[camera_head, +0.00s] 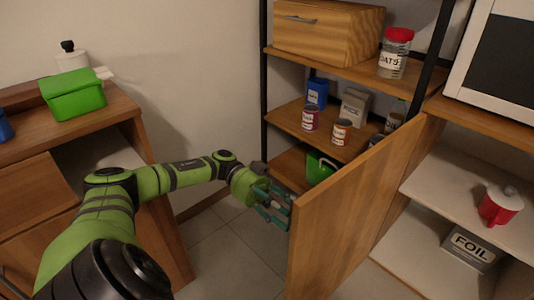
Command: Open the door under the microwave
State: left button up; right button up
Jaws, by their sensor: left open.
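The wooden door (345,215) under the microwave (500,55) stands swung out from its cabinet, and the shelves behind it show. The microwave is at the upper right, partly cut off by the frame. My left gripper (280,205) is open at the door's free left edge. Its fingers are close beside that edge; I cannot tell whether they touch it. My left arm reaches in from the lower left. My right gripper does not show.
A black-framed shelf (330,140) with cans and a wooden bread box (328,32) stands behind the door. A left counter (110,108) holds a green box (73,94). Tiled floor is clear between.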

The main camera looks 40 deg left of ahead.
pick_arm(q)
jog(key=a, duration=1)
dwell(0.4)
